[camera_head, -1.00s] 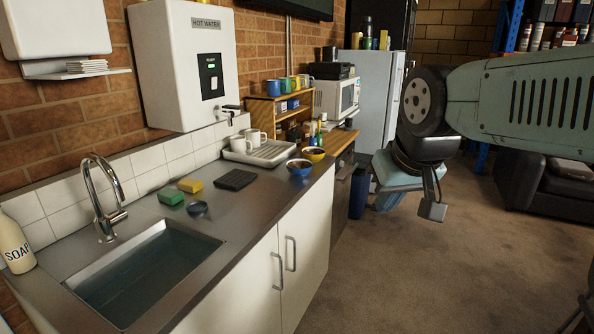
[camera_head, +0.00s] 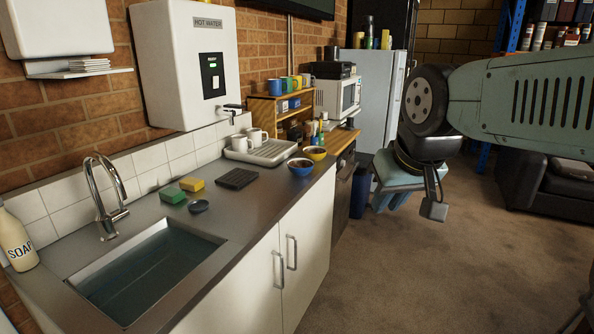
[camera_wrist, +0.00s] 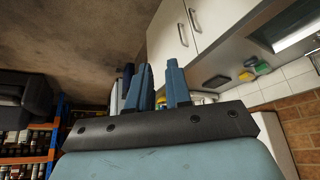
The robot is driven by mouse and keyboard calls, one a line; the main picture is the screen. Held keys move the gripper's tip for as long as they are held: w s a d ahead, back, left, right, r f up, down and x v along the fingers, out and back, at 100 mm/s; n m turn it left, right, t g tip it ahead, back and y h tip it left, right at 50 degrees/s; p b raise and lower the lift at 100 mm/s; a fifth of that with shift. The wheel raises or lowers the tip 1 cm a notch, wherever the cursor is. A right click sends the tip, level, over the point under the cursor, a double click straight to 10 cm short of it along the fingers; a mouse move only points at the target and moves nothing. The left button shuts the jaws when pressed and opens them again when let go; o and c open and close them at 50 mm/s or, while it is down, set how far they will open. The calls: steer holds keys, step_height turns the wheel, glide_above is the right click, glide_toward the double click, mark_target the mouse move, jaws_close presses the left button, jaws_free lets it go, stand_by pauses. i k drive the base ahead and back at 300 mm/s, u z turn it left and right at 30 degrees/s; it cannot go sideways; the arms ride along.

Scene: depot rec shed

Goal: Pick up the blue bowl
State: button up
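The blue bowl (camera_head: 301,169) stands upright near the front edge of the steel counter, right of the drying rack, in the head view. It holds something dark. A yellow bowl (camera_head: 315,154) with similar contents stands just behind it. My gripper (camera_head: 388,202) hangs out over the floor, to the right of the counter and well apart from the blue bowl. In the wrist view my gripper (camera_wrist: 159,68) shows two blue fingers parted with a gap and nothing held between them. I cannot make out the blue bowl in the wrist view.
The white drying rack (camera_head: 270,154) with mugs, a black mat (camera_head: 237,179), green sponge (camera_head: 172,195) and yellow sponge (camera_head: 192,184) are on the counter. The sink (camera_head: 145,270) is at the near left. A microwave (camera_head: 340,95) stands beyond. Floor right of the cabinets is clear.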

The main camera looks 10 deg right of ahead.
mark_target(299, 166)
steer(key=u, duration=0.05)
steer(key=k, duration=1)
steer(key=z, duration=0.7)
steer(key=i, duration=2.3)
steer(key=u, duration=0.65)
steer(key=k, duration=0.75)
steer(key=u, duration=0.1)
steer(key=i, duration=0.55)
